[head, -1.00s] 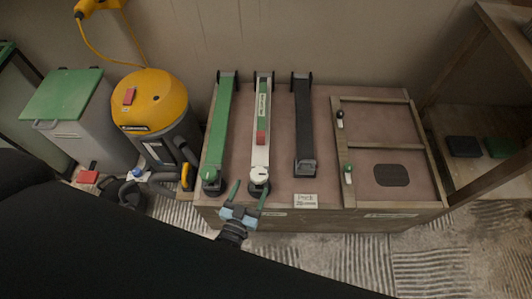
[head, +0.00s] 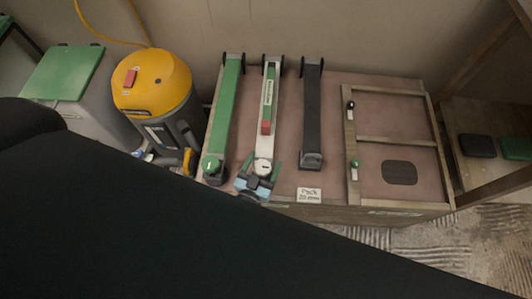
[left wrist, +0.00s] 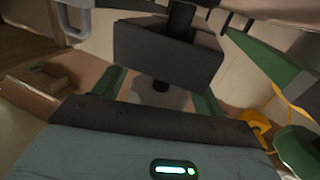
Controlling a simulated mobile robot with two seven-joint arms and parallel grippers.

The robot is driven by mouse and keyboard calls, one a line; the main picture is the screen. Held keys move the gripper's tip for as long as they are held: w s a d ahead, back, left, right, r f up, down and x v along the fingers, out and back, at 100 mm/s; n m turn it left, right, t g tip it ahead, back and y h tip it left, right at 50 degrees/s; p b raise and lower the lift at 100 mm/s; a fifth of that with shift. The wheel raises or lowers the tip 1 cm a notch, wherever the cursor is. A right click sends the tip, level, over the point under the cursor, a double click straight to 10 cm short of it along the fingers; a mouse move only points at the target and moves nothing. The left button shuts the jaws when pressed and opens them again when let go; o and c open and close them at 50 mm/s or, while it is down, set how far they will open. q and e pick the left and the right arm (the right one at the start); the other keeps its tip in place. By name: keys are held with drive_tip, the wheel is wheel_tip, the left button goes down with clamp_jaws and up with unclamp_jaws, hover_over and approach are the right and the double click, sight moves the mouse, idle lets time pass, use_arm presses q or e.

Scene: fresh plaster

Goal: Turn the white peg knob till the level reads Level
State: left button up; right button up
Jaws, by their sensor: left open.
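The white peg knob (head: 263,166) is at the near end of the white bar (head: 273,90), the middle one of three bars on the bench. A label and a small red piece (head: 266,127) sit along this bar; I cannot read any level wording. My left gripper (head: 262,168) is open, with one green finger on each side of the knob; I cannot tell whether they touch it. In the left wrist view the pale knob (left wrist: 160,96) shows between the fingers, partly hidden by a dark block and the gripper body. My right gripper is not in view.
A green bar (head: 223,110) with a green knob (head: 212,166) lies close left, and a black bar (head: 312,110) lies right. A "Pack" card (head: 309,194) stands at the bench's front edge. A framed panel (head: 400,141) is farther right. A yellow-topped vacuum (head: 152,82) stands left.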

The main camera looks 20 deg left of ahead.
use_arm(q)
drive_tip(key=shift+w, duration=0.25)
drive_tip(key=shift+s+r, duration=0.1)
drive_tip(key=shift+c, duration=1.5)
drive_tip(key=c, duration=0.7)
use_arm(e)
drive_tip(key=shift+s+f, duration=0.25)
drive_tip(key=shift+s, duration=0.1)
use_arm(q)
drive_tip(key=shift+h, duration=0.3)
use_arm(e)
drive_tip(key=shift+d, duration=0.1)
